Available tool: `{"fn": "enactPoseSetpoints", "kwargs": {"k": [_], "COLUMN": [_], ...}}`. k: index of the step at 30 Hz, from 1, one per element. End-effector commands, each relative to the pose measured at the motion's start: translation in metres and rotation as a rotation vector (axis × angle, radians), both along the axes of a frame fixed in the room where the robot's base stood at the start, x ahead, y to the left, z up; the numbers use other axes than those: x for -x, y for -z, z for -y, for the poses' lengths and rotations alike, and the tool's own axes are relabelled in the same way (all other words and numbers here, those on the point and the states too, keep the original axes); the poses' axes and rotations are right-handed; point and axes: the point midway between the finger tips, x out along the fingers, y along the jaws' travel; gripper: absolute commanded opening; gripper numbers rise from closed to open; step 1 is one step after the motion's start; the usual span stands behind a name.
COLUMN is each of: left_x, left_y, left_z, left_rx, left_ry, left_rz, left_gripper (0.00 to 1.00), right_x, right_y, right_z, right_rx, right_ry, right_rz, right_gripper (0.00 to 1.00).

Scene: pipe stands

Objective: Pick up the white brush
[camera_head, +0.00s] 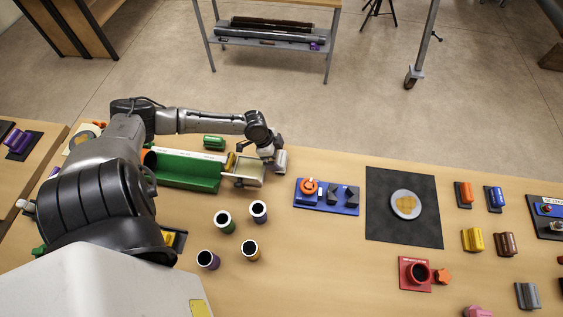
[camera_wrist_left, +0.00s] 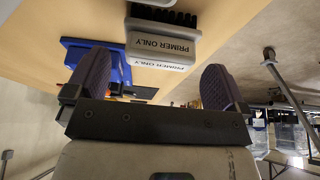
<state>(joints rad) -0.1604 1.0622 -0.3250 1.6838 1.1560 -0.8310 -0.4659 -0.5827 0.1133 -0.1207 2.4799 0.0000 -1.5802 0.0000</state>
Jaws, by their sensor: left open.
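The white brush (camera_wrist_left: 163,42) has a pale body marked PRIMER ONLY and dark bristles. In the left wrist view it is ahead of my left gripper (camera_wrist_left: 155,85), centred between the two dark ribbed fingers, which are spread with nothing clamped. In the head view a small pale block that looks like the brush (camera_head: 281,161) is on the table, just right of and below my left gripper (camera_head: 268,153). Whether the fingers touch it I cannot tell. My right gripper is not in view.
A green trough (camera_head: 188,172) and a cream tray (camera_head: 247,174) lie left of the gripper. A blue board (camera_head: 327,198) with an orange piece is to the right, then a black mat (camera_head: 382,222) with a white disc.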

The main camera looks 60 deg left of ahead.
Motion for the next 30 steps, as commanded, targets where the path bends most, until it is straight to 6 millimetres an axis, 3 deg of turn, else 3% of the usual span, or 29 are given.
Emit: {"fn": "enactPoseSetpoints", "kwargs": {"k": [12,23,30], "left_x": [-0.014,-0.016,-0.016], "left_y": [0.042,0.049,0.049], "left_z": [0.009,0.011,0.011], "left_rx": [0.001,-0.002,-0.001], "left_ry": [-0.001,0.001,0.001], "left_rz": [0.001,0.0,-0.001], "left_gripper": [1.0,1.0,0.79], "right_x": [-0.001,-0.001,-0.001], "right_y": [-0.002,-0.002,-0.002], "right_z": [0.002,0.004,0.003], "right_rx": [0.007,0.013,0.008], "right_ry": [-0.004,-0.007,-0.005], "right_rz": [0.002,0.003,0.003], "right_gripper": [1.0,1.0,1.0]}}
